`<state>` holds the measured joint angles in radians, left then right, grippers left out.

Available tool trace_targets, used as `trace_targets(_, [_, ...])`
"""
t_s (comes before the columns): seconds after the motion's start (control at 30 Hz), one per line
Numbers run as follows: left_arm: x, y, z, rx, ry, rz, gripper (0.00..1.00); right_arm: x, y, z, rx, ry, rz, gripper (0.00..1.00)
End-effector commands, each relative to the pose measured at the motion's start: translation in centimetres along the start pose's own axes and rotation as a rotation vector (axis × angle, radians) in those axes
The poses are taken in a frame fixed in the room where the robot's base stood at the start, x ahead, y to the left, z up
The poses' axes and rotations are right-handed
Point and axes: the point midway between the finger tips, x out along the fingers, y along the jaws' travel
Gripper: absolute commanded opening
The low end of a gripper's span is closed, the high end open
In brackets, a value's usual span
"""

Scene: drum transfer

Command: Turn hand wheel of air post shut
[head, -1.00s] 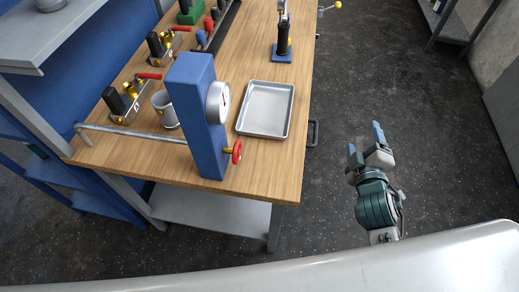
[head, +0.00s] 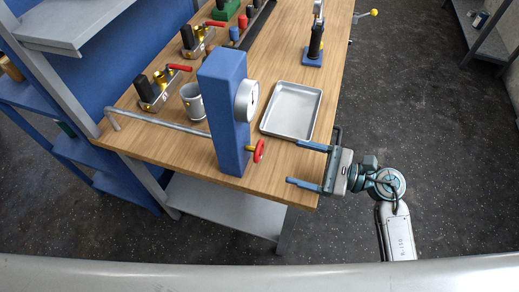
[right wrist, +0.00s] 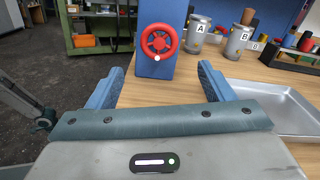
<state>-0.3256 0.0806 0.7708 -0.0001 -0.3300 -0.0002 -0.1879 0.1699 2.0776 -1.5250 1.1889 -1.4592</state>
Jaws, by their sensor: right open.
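The blue air post (head: 226,112) stands upright near the front edge of the wooden bench, with a round white gauge (head: 246,100) on its right side. Its small red hand wheel (head: 259,151) sits low on the same side. In the right wrist view the red hand wheel (right wrist: 158,41) faces the camera, ahead of and between the two fingers, with a pale dot at its lower rim. My right gripper (head: 302,164) is open and empty at the bench's right edge, its fingers pointing toward the wheel with a gap between.
A metal tray (head: 317,112) lies just behind my right gripper. Valve blocks with red levers (head: 180,68) sit further back.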

Motion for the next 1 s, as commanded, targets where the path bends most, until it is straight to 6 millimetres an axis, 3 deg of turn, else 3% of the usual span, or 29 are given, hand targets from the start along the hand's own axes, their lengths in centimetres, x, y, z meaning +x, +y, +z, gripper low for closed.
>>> trace_targets(0.13, [-0.4, -0.1, 0.1, 0.000, 0.005, 0.000, 0.36, 1.1, 0.0, 0.2, -0.001, -0.002, 0.002, 0.75])
trace_targets(0.27, [-0.2, -0.4, 1.7, -0.001, -0.006, -0.003, 0.36, 2.7, 0.0, 0.3, 0.002, -0.004, 0.001, 0.75])
trace_targets(0.7, [-2.2, -0.3, 2.2, -0.002, -0.010, -0.001, 0.36, 8.9, 0.0, 0.3, 0.003, -0.003, 0.000, 0.75])
trace_targets(1.0, [-2.6, -0.3, 2.2, -0.002, -0.009, 0.000, 0.36, 10.6, 0.1, 0.1, 0.000, 0.000, 0.002, 0.75])
